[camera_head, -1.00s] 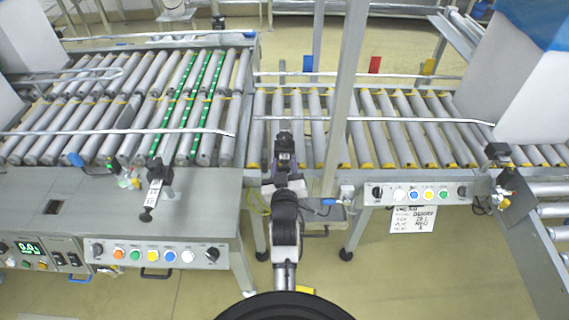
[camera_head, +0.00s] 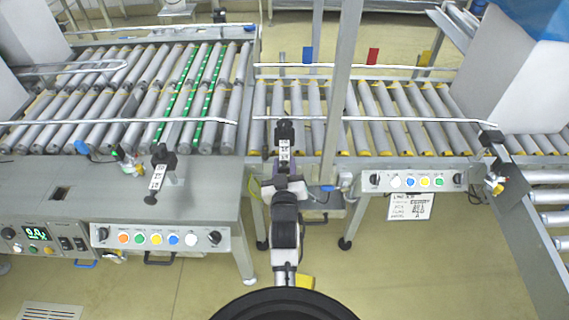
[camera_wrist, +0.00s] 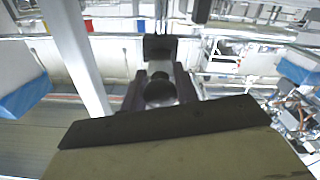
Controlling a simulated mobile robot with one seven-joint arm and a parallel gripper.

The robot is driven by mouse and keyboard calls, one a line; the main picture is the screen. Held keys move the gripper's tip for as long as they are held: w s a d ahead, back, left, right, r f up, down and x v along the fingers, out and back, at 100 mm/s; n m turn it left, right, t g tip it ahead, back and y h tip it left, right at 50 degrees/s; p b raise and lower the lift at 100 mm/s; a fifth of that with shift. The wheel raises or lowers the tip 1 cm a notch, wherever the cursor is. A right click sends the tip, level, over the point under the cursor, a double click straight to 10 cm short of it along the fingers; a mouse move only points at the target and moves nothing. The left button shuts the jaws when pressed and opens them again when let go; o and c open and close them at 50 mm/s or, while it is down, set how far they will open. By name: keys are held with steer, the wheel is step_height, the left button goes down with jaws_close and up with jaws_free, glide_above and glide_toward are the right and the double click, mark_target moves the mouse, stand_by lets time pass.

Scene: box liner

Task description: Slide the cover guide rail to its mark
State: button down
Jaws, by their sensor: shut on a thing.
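The guide rail (camera_head: 375,119) is a thin silver bar across the right-hand roller conveyor, lying over the rollers. Its near-side bracket (camera_head: 284,132) is a black block with a small white label below it, at the conveyor's front edge. My gripper (camera_head: 284,168) is at this bracket, shut on a dark round knob. In the wrist view the knob (camera_wrist: 160,91) shows between my gripper's dark fingers (camera_wrist: 160,100). The fingers and wrist hide part of the bracket. I cannot make out the mark.
A grey upright post (camera_head: 340,90) stands close right of my gripper. A button panel (camera_head: 418,181) with a hanging sign (camera_head: 409,207) is to the right. Another bracket (camera_head: 160,170) stands on the left machine. A white box (camera_head: 510,75) is at the right.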

steer(key=shift+s, duration=0.25)
steer(key=shift+w, duration=0.1)
steer(key=c, duration=1.1)
jaws_free()
steer(key=shift+o, duration=0.2)
